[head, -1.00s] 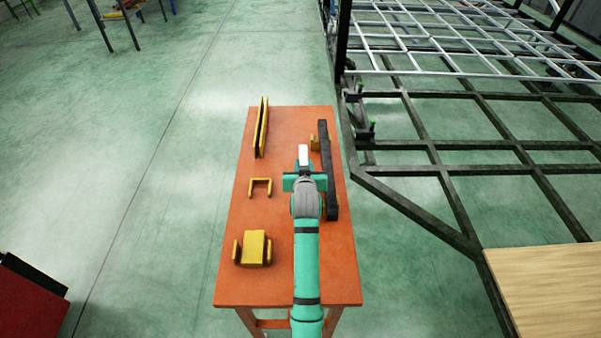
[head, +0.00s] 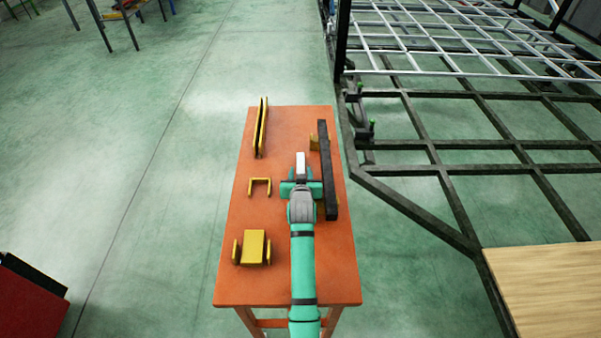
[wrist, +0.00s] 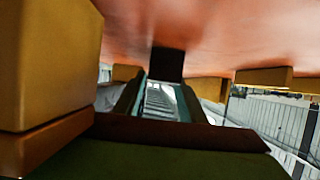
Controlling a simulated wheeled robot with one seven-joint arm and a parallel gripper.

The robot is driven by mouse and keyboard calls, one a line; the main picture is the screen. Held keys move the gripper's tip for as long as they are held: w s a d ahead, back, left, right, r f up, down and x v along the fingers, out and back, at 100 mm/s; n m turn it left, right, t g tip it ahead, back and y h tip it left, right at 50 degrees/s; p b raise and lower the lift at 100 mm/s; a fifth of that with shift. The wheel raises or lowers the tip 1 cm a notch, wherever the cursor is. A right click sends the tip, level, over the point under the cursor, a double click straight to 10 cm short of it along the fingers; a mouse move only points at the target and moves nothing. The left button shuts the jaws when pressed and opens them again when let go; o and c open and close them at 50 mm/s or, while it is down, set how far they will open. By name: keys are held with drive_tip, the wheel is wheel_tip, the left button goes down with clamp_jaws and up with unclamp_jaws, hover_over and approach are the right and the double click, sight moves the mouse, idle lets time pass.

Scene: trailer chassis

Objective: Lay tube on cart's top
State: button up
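The tube is a long black bar (head: 328,180) along the right side of the orange cart's top (head: 290,270) in the head view. I cannot tell whether it rests on the top or sits slightly above it. My gripper (head: 300,168) is low over the cart's top, just left of the tube, its teal body close to or touching it. My arm hides part of the top. In the wrist view the orange top (wrist: 225,35) fills the upper part, with dark and teal parts below it. The fingers are not clear enough to show whether they are open or shut.
On the cart stand a tall yellow channel (head: 262,130), a small yellow bracket (head: 260,181), a yellow block piece (head: 253,247) and a small yellow piece (head: 314,143) beside the tube. The black trailer frame (head: 410,198) is close on the right. Green floor left of the cart is free.

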drive_tip(key=shift+r, duration=0.1)
drive_tip(key=shift+s+r, duration=0.1)
drive_tip(key=shift+s, duration=0.05)
drive_tip(key=v, duration=1.1)
drive_tip(key=shift+s+r, duration=0.2)
drive_tip(key=shift+s, duration=0.05)
